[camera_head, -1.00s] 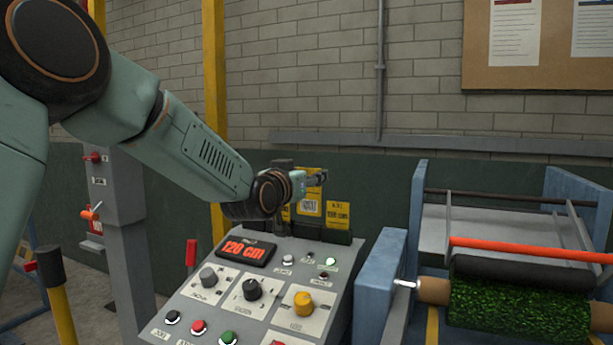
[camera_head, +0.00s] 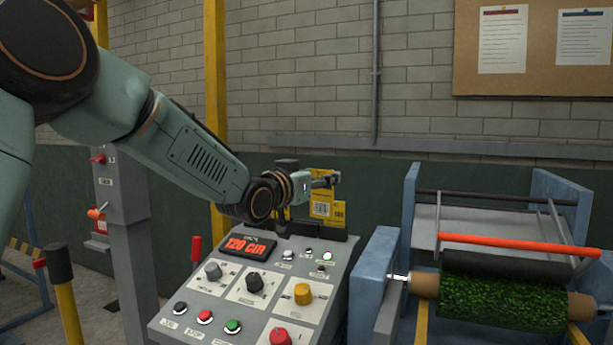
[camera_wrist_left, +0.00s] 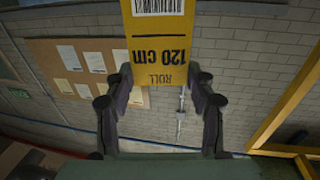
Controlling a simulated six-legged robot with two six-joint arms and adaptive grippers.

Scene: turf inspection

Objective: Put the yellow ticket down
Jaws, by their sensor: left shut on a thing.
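My left gripper (camera_head: 327,181) is shut on the yellow ticket (camera_head: 320,209), above the back edge of the control console. The ticket hangs below the fingers with its barcode showing. In the left wrist view the ticket (camera_wrist_left: 160,45) sits between the two dark fingers (camera_wrist_left: 160,88) and reads "ROLL 120 cm" upside down. A dark holder (camera_head: 334,238) stands behind the console, and another yellow piece (camera_head: 339,211) shows just right of the ticket, partly covered. I cannot tell whether the ticket touches the holder. My right gripper is not in view.
The grey console (camera_head: 222,295) has knobs, buttons and a display (camera_head: 247,247) reading "120 cm". A blue-sided roller machine (camera_head: 412,215) with a green turf roll (camera_head: 500,302) stands at right. A yellow post (camera_head: 216,100) rises behind my arm.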

